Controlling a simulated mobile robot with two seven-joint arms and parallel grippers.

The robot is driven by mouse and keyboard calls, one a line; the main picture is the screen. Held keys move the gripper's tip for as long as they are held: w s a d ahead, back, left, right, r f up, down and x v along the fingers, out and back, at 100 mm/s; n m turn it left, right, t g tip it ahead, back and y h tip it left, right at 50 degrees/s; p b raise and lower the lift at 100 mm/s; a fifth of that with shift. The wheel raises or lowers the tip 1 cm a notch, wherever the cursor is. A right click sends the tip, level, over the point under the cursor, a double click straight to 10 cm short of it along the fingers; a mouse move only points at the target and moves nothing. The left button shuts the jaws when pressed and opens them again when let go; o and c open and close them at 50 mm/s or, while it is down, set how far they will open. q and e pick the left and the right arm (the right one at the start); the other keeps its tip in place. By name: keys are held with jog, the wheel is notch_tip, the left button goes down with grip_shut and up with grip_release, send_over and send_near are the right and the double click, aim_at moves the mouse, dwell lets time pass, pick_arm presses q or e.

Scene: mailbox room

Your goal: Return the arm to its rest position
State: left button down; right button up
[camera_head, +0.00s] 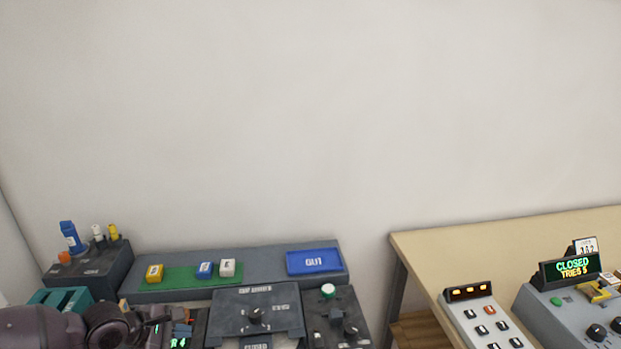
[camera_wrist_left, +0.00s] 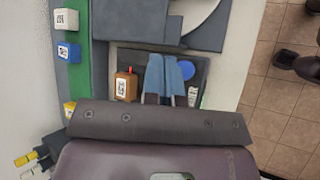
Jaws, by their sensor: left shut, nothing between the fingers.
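My left arm comes in at the bottom left of the head view. Its gripper (camera_head: 168,329) is low in the picture, partly cut off by the lower edge, in front of the grey shelf. In the left wrist view, the left gripper's blue-grey fingers (camera_wrist_left: 166,78) are together with nothing held between them. They are over a dark panel (camera_wrist_left: 203,72) with an orange block (camera_wrist_left: 126,86) and a round blue part (camera_wrist_left: 187,70). Whether the fingers touch anything there is unclear. My right gripper is in neither view.
A grey shelf (camera_head: 265,262) carries yellow (camera_head: 154,273), blue (camera_head: 204,270) and white (camera_head: 227,267) blocks on a green strip, plus a blue OUT tray (camera_head: 314,262). Dark dial boxes (camera_head: 255,314) stand in front. At right, a wooden table (camera_head: 450,250) holds a keypad (camera_head: 483,317) and a CLOSED display (camera_head: 572,267).

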pick_arm(q)
jog(key=m, duration=0.3)
jog(key=shift+a, duration=0.1)
jog(key=m, duration=0.2)
jog(key=shift+w+r+m, duration=0.15)
jog(key=shift+w+m, duration=0.05)
jog(key=shift+m, duration=0.2)
jog(key=d+r+m+t, duration=0.2)
jog(key=d+m+t, duration=0.5)
jog(key=m, duration=1.2)
jog(key=s+a+f+n+g+y, duration=0.1)
jog(key=s+f+n+y, duration=0.2)
jog(key=s+f, duration=0.3)
jog(key=s+a+f+n+g+y, duration=0.1)
jog(key=s+f, duration=0.6)
jog(key=s, duration=0.7)
jog(key=shift+a+n+y, duration=0.3)
jog(key=shift+n+y, duration=0.6)
jog(key=shift+y, duration=0.2)
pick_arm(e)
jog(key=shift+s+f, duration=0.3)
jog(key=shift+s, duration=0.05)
